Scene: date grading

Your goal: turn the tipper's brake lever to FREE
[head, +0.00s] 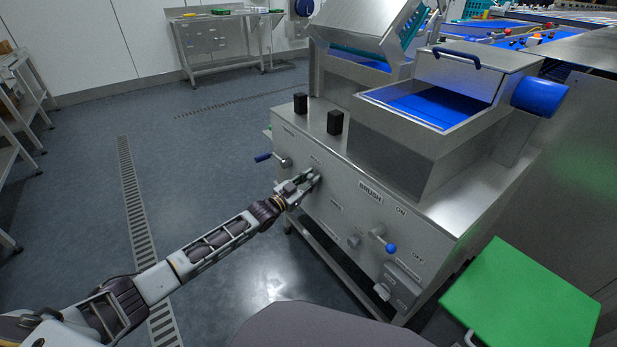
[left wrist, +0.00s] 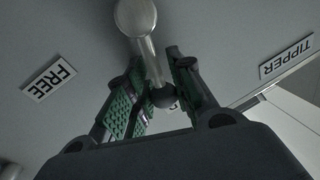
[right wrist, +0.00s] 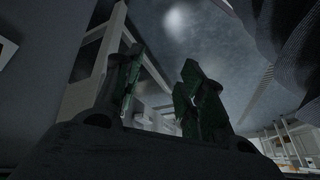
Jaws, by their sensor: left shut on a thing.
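The tipper's brake lever (left wrist: 152,58) is a short metal rod with a dark ball end, on a round hub on the grey panel. In the left wrist view, the FREE label (left wrist: 50,80) is left of it and the TIPPER label (left wrist: 286,58) is to its right. Another label behind the ball is mostly hidden. My left gripper (left wrist: 160,92) has its green-padded fingers on both sides of the rod and is shut on the lever. In the head view my left gripper (head: 305,182) is at the panel and hides most of the lever. My right gripper (right wrist: 158,88) is open and empty.
A blue-handled lever (head: 264,157) sticks out left of my left gripper. The BRUSH lever (head: 386,244) with its blue knob is lower right on the panel. A green-topped stand (head: 520,297) is at the right. The floor on the left is clear.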

